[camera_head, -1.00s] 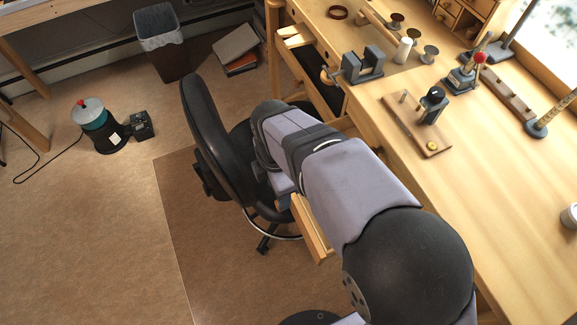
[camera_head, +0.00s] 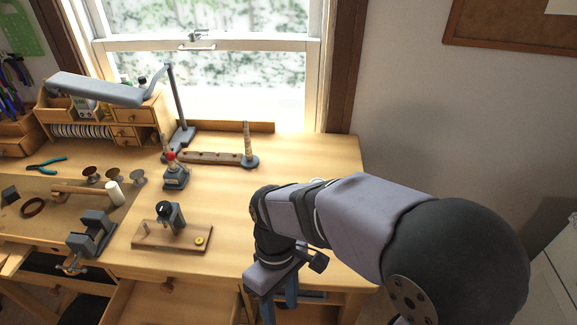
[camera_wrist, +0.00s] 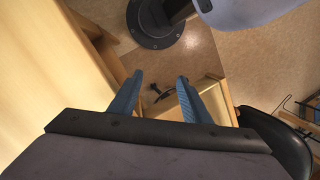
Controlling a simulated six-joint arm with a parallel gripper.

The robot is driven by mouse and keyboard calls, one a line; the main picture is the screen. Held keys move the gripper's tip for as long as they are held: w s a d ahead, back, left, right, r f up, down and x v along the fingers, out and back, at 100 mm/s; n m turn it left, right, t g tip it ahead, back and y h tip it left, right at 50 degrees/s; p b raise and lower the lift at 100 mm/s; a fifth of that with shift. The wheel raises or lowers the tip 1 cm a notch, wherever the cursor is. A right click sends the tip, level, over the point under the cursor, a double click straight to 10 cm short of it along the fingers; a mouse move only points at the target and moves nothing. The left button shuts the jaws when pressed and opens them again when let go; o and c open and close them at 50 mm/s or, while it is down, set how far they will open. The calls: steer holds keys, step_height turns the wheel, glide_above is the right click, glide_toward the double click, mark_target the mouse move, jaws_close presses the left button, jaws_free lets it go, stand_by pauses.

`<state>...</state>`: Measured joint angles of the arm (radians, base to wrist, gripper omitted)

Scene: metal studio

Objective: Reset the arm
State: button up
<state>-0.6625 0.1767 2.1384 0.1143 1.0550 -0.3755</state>
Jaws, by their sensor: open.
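My gripper (camera_wrist: 160,77) shows in the wrist view as two blue fingers spread well apart, with nothing held between them. It points down past the front edge of the workbench, above an open wooden drawer (camera_wrist: 212,98). A small dark object shows beyond the gap between the fingers; I cannot tell what it is. In the head view my gripper (camera_head: 281,306) hangs at the bench's front edge, its tips cut off by the frame bottom. My arm reaches in from the lower right.
The workbench (camera_head: 300,170) is clear at right. A wooden block with a dial tool (camera_head: 172,238), a vise (camera_head: 92,232) and a red-knobbed stand (camera_head: 174,172) stand to the left. An open drawer (camera_head: 170,302) juts out in front. A black chair (camera_wrist: 280,140) is at lower right in the wrist view.

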steer(key=d+f+m+t, duration=0.1)
steer(key=d+m, duration=0.4)
steer(key=d, duration=0.4)
steer(key=w+d+m+t, duration=0.1)
steer(key=d+m, duration=0.5)
steer(key=d, duration=0.4)
steer(key=shift+w+f+t+y, duration=0.3)
steer(key=shift+f+t, duration=0.05)
steer(key=shift+t, duration=0.05)
steer(key=s+f+g+h+b, duration=0.1)
steer(key=s+f+b, duration=0.2)
steer(key=f+b, duration=1.05)
steer(key=s+f+g+h+b, duration=0.1)
steer(key=s+f+g+b, duration=0.15)
steer(key=f+b, duration=1.1)
steer(key=w+f+t+y+b, duration=0.1)
steer(key=w+f+b, duration=0.1)
steer(key=f+b, duration=0.6)
steer(key=w+f+t+y+b, duration=0.1)
steer(key=w+f+t+b, duration=0.1)
steer(key=f+b, duration=0.6)
steer(key=shift+w+f, duration=0.15)
steer(key=shift+w, duration=0.6)
